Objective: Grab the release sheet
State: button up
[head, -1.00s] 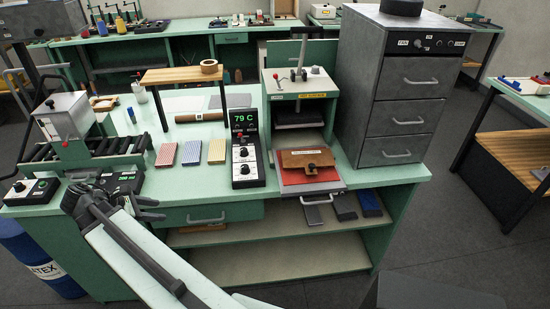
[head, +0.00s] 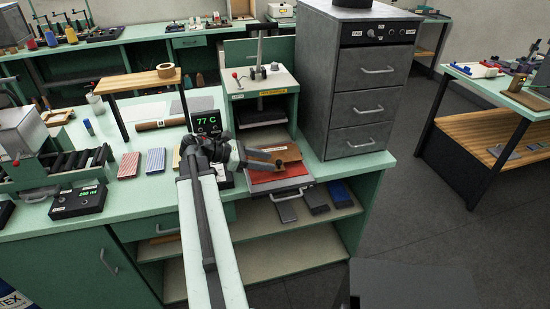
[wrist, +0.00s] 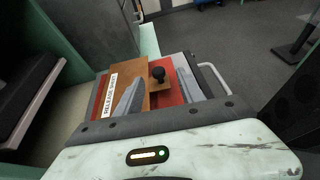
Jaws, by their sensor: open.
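The release sheet (head: 290,153) is a brown sheet with a black knob and a white label. It lies on a red pad (head: 292,171) on the pulled-out tray at the front of the green press (head: 262,90). The label on the sheet (wrist: 119,73) reads "RELEASE SHEET" in the wrist view. My gripper (head: 268,160) is over the sheet's left part in the head view. In the wrist view my gripper (wrist: 160,92) is open, its grey fingers on either side of the knob (wrist: 157,73). I cannot tell whether they touch it. Part of the sheet is hidden behind a finger.
A controller (head: 206,122) reading 77 C stands left of the press. A grey drawer cabinet (head: 362,85) stands close on the right. Dark blocks (head: 316,201) lie on the shelf below. Coloured blocks (head: 153,161) lie on the bench to the left. Open floor lies at right.

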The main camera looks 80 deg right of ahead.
aim_at(279, 161)
jog(key=x, duration=0.2)
jog(key=b+x, duration=0.1)
jog(key=x, duration=0.2)
jog(key=shift+d+r, duration=0.2)
jog(key=shift+r, duration=0.05)
grip_shut()
jog(key=shift+r, duration=0.1)
notch_tip(279, 161, up, 10)
jog(key=p, duration=0.9)
jog(key=shift+p, duration=0.35)
